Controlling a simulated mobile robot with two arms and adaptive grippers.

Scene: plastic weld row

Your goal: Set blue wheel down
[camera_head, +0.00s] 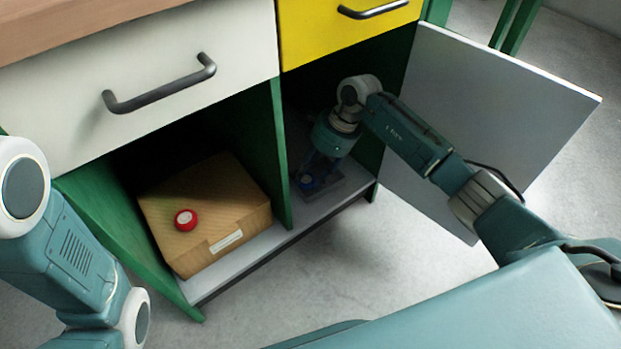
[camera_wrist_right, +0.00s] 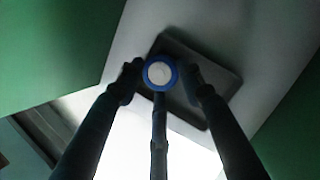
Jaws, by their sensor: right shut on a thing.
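The blue wheel (camera_head: 306,181) with a pale hub is low inside the open right compartment of the cabinet. It also shows in the right wrist view (camera_wrist_right: 160,73), between the dark fingers. My right gripper (camera_head: 312,174) reaches down into that compartment and is shut on the wheel. A dark grey square pad (camera_head: 345,187) lies on the compartment floor; in the right wrist view the pad (camera_wrist_right: 208,104) is behind the wheel. I cannot tell whether the wheel touches it. My left gripper is not in view.
A green divider (camera_head: 281,150) separates this compartment from the left one, which holds a cardboard box (camera_head: 225,200) with a red wheel (camera_head: 186,220) on top. A grey door (camera_head: 500,100) stands open at right. White and yellow (camera_head: 320,32) drawers are above.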

